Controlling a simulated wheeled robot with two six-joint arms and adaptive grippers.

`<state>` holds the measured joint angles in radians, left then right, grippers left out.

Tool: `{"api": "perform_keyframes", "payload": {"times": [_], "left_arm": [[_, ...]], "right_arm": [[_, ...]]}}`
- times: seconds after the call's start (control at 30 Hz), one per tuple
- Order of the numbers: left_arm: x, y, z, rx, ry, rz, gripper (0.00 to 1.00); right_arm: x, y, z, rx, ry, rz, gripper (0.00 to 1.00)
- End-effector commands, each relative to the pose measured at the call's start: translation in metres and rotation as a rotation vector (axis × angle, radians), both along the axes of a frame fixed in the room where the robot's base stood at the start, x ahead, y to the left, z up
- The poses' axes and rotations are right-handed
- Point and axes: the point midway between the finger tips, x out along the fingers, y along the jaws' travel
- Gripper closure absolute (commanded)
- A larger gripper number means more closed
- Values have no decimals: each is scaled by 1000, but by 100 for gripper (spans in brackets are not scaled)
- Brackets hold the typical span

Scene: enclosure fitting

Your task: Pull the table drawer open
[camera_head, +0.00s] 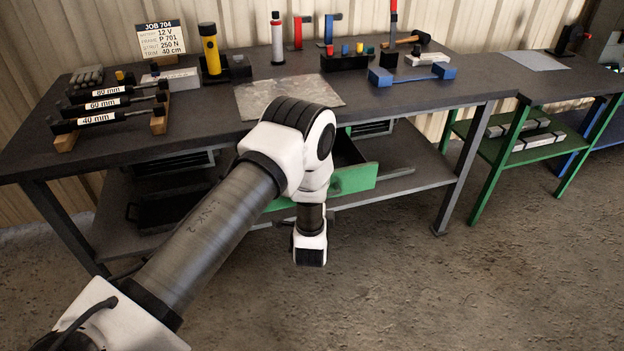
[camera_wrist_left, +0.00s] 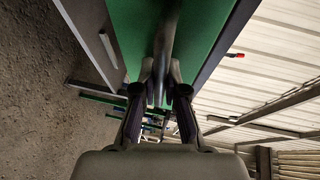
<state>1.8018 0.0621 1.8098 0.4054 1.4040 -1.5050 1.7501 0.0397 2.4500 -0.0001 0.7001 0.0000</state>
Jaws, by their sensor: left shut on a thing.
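The table drawer has a green front (camera_head: 356,179), which stands out from under the workbench top, and part of the drawer's inside shows behind it. In the left wrist view the green front (camera_wrist_left: 207,25) fills the top middle. A grey bar handle (camera_wrist_left: 166,42) runs along it. My left gripper (camera_wrist_left: 160,92) is shut on this handle. In the head view my left arm crosses in front of the drawer and hides the handle and the fingers. My right gripper is in neither view.
The workbench (camera_head: 431,99) holds a yellow cylinder (camera_head: 209,49), a sign card (camera_head: 161,41), labelled struts on a rack (camera_head: 160,119) and a grey mat (camera_head: 262,96). A lower shelf (camera_head: 422,170) lies below. The floor in front is clear.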

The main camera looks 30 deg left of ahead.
Motion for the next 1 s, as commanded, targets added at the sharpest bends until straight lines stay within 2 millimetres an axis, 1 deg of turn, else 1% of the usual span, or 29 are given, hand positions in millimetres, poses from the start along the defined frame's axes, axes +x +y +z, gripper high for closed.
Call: {"api": "perform_keyframes", "payload": {"times": [0.03, 0.1, 0.3, 0.7, 0.73, 0.8, 1.0], "left_arm": [[-6, -8, 1, 0, 4, -4, 100], [-12, -15, 1, 1, 3, -3, 100], [-23, -27, 0, 0, 1, -1, 100], [-25, -28, -1, -1, 2, 1, 100], [-25, -28, -1, -1, 2, 1, 86], [-25, -28, -1, -1, 2, 1, 63], [-25, -28, -1, 0, 1, 1, 63]], "right_arm": [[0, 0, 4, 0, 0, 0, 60], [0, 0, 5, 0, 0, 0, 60], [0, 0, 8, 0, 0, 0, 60], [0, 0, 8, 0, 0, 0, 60], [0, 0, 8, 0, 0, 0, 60], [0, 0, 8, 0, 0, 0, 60], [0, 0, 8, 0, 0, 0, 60]]}}
